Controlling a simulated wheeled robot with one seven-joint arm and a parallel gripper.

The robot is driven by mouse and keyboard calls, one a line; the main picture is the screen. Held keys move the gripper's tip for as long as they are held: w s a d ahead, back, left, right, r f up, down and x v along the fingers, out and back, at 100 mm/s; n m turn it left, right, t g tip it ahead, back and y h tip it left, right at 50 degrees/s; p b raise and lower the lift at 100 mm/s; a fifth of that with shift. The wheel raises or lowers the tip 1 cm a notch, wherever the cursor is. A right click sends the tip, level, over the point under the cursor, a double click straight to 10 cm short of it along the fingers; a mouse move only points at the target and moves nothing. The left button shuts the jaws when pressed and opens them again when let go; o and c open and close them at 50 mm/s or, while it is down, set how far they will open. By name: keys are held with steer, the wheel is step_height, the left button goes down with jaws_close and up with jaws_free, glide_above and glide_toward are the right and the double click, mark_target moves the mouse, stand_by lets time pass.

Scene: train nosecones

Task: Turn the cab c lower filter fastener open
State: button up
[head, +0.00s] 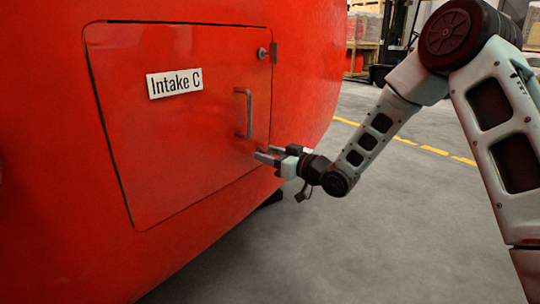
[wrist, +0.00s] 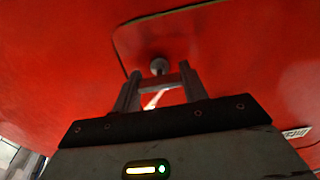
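The red Intake C hatch (head: 180,140) is closed on the red nosecone, with its white label (head: 175,82). The lower fastener, a small round grey knob, shows in the wrist view (wrist: 158,66) near the hatch's corner. It lies just beyond my fingertips, roughly centred between them. In the head view my gripper (head: 266,156) is at the hatch's lower right and hides most or all of that fastener. My gripper in the wrist view (wrist: 158,76) has its two fingers apart with a clear gap. I cannot tell whether either finger touches the fastener.
A vertical grey handle (head: 249,113) stands out from the hatch just above my gripper. An upper fastener (head: 262,53) sits at the hatch's top right, beside a small hinge-like plate (head: 274,53). The grey floor (head: 330,240) below my arm is open.

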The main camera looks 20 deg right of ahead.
steer(key=c, duration=0.3)
steer(key=n+b, duration=0.3)
steer(key=shift+f+n, duration=0.15)
steer(key=shift+n, duration=0.25)
steer(key=n+b, duration=0.4)
steer(key=shift+f+n, duration=0.1)
steer(key=shift+n, duration=0.2)
steer(key=n+b, duration=0.4)
steer(key=shift+b, duration=0.35)
steer(key=n+b, duration=0.3)
steer(key=shift+n, duration=0.3)
steer(key=shift+n+b, duration=0.9)
steer(key=shift+b, duration=0.15)
